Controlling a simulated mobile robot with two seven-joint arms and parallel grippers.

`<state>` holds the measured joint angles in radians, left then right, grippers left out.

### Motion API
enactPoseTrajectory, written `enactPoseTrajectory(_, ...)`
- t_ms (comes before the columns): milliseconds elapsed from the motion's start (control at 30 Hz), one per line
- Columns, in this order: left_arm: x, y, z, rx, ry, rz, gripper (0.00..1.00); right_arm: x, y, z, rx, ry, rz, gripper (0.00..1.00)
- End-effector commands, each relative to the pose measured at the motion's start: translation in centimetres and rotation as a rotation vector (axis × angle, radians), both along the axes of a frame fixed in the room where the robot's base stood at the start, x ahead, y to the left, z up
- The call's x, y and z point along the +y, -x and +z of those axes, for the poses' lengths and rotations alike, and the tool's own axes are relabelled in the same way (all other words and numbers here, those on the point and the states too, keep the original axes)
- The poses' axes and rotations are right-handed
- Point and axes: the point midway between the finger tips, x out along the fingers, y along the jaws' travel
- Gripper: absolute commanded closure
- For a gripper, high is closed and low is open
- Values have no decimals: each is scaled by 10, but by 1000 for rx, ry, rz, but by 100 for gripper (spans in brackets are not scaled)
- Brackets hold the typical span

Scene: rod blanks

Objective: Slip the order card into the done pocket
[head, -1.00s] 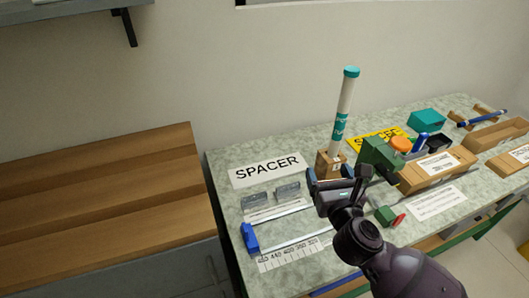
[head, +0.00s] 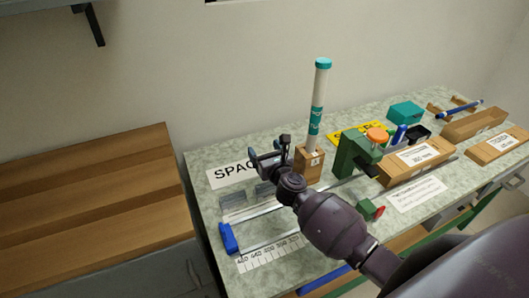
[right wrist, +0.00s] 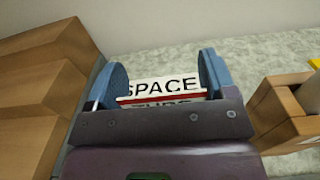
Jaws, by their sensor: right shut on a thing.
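My right gripper (head: 268,154) is over the left part of the bench, above the two grey upright pockets (head: 233,199). It also shows in the right wrist view (right wrist: 162,82). There it is shut on the order card (right wrist: 165,98), a white card with a red stripe and black letters, partly hidden by the gripper body. In the head view I cannot make out the card. The right-hand pocket (head: 265,190) is partly covered by my gripper. I cannot read which pocket is the done one. My left gripper is not in view.
A white SPACER sign (head: 222,178) lies behind the pockets. A tall white tube (head: 317,105) stands in a wooden block (head: 309,163) to the right. A green clamp (head: 355,155) sits beyond. A rail with a blue end stop (head: 229,238) and a scale lie in front.

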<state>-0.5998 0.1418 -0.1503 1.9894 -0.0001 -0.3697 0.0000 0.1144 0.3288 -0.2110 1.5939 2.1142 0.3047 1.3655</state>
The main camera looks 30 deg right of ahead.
Motion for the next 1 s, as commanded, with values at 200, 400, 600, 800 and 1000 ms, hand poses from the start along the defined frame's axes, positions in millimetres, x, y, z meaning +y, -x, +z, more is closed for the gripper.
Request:
enactPoseTrajectory(200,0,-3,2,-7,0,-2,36,-3,-4,-4,-2,1,1,44)
enactPoseTrajectory(400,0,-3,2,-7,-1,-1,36,-3,-3,-4,-2,1,0,44)
enactPoseTrajectory(600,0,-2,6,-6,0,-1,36,-2,-3,-3,0,0,0,44)
enactPoseTrajectory(800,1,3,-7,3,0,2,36,-2,-3,-16,0,-1,0,44)
enactPoseTrajectory(1000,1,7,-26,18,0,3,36,-2,-3,-33,1,0,1,44)
